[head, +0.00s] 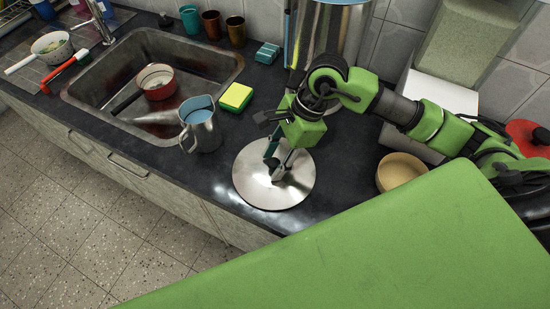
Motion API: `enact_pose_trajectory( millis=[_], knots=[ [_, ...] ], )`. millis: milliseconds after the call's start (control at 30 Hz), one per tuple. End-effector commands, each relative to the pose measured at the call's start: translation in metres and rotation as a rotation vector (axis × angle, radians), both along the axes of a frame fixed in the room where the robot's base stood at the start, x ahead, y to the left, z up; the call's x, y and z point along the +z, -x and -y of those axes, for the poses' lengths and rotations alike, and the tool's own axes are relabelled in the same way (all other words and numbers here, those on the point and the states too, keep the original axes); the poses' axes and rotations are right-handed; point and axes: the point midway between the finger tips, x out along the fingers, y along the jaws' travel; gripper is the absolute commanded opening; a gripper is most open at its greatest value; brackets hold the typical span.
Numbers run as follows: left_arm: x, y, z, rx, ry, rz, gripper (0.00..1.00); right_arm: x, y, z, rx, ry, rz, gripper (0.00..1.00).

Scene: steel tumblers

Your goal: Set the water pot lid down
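The water pot lid (250,186) is a round, flat steel disc, level over the dark counter near its front edge. I cannot tell whether it touches the counter or is held just above it. My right gripper (279,171) points down at the lid's middle, its fingers closed about the knob, which they mostly hide. The water pot (357,42) is a tall steel cylinder behind my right wrist; its top is cut off by the frame, with blue showing there. My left gripper is not in view.
A steel jug (203,133) stands left of the lid, near a yellow-green sponge (236,97). The sink (198,63) holds a red pan (156,84). A tan bowl (400,172) sits to the right. Bare counter (338,165) lies between lid and bowl.

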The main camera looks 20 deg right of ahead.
Motion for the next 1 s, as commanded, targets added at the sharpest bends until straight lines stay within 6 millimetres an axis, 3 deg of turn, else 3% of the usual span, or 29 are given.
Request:
enact_pose_trajectory(
  millis=[367, 800, 1000],
  knots=[
    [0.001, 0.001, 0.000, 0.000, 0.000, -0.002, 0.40, 0.007, -0.001, 0.003, -0.001, 0.000, 0.003, 0.37],
    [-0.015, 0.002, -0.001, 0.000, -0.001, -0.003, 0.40, 0.088, 0.002, 0.037, -0.002, 0.001, 0.005, 0.37],
    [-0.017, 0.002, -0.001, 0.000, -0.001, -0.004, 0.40, 0.109, 0.003, 0.045, 0.000, 0.001, 0.001, 0.37]
  ],
)
